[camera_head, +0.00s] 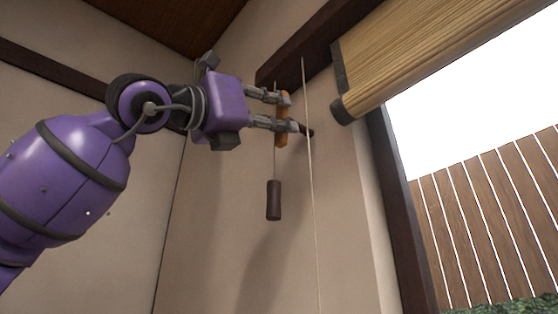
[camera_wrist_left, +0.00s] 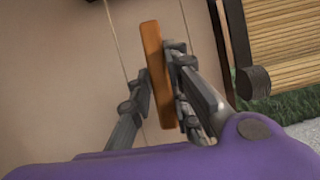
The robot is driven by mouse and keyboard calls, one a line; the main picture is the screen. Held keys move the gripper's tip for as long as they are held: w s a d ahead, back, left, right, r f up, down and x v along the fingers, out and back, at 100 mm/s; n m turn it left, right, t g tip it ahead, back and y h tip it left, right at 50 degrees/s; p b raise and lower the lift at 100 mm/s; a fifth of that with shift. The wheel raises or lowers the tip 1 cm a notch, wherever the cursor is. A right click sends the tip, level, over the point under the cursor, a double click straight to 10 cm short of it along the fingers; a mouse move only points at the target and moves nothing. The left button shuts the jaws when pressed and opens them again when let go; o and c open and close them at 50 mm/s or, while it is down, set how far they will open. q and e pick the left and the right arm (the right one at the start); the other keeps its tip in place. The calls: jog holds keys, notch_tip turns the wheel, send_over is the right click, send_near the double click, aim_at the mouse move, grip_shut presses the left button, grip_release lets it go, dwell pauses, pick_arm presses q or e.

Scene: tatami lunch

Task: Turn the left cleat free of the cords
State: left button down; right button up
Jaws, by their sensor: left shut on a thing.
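The left cleat is an orange-brown wooden bar (camera_head: 282,136), standing roughly upright close to the wall. My left gripper (camera_head: 287,111) comes in from the left and is shut on the cleat, one finger above the other in the head view. In the left wrist view the cleat (camera_wrist_left: 157,65) stands between the two fingers. Two thin pale cords hang here: one cord (camera_head: 274,160) passes by the cleat, and the other cord (camera_head: 311,200) hangs just right of it. Whether either cord touches the cleat cannot be told. My right gripper is out of view.
A dark brown cylindrical pull (camera_head: 273,201) hangs on the nearer cord, below my gripper. A dark beam (camera_head: 315,42) runs above. A rolled bamboo blind (camera_head: 410,50) and the window frame (camera_head: 400,200) are to the right. The beige wall (camera_head: 225,240) below is clear.

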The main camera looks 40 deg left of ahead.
pick_arm(q)
jog(key=shift+f+n+y, duration=0.1)
jog(key=shift+n+y, duration=0.3)
jog(key=shift+n, duration=0.2)
jog(key=c, duration=1.7)
grip_release()
jog(key=shift+o, duration=0.3)
jog(key=v, duration=1.2)
